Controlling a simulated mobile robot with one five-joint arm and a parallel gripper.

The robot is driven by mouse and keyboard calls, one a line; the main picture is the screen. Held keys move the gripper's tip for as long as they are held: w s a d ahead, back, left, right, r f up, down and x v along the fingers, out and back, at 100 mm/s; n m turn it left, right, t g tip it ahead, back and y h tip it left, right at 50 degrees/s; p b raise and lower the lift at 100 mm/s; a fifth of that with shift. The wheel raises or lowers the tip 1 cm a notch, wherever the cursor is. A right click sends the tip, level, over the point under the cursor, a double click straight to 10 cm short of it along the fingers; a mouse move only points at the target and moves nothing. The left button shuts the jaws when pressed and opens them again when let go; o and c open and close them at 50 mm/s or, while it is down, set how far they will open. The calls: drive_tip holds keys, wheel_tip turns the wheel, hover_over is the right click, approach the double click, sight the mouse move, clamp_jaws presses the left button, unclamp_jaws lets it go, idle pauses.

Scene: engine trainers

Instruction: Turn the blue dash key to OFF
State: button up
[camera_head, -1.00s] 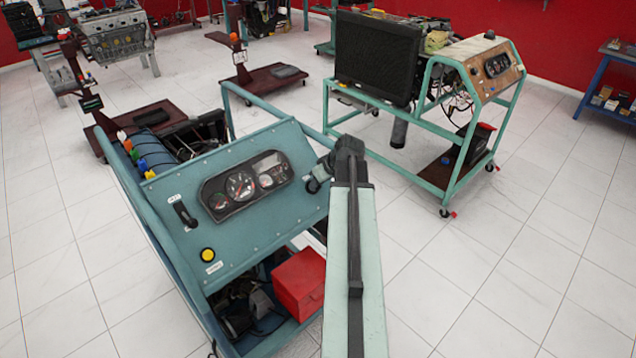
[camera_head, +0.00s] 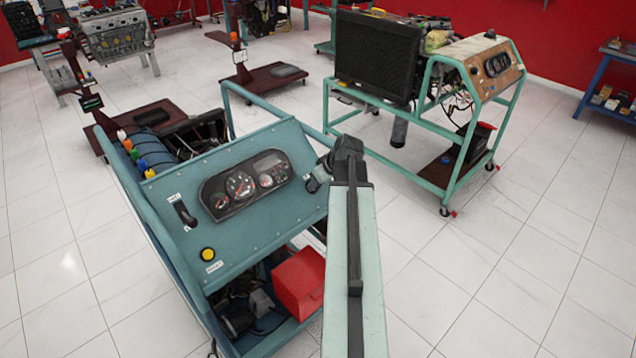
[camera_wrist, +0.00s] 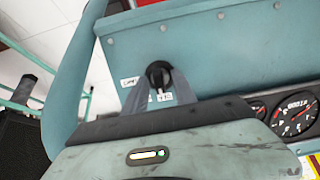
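The blue dash panel (camera_head: 160,228) slopes across the blue engine trainer. The key (camera_wrist: 158,74), a dark round knob at the panel's edge, shows in the wrist view with small white labels beside it. My gripper (camera_wrist: 159,80) reaches it from below in that view, with one grey finger on each side and the tips against the knob. In the head view my gripper (camera_head: 319,176) is at the panel's right end and largely hides the key. The key's exact angle and the label wording are too small to read. The gauge cluster (camera_head: 243,184) has a dark display.
A black lever switch (camera_head: 184,213) and a yellow button (camera_head: 207,254) sit on the panel's left. A red box (camera_head: 300,282) is under the panel. A green-framed trainer (camera_head: 440,180) stands behind to the right. The tiled floor at right is clear.

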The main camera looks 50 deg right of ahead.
drive_tip(key=shift+r, duration=0.1)
drive_tip(key=p+v, duration=0.6)
drive_tip(key=v, duration=0.1)
drive_tip(key=shift+s+r+p, duration=0.25)
drive_tip(key=shift+p, duration=0.05)
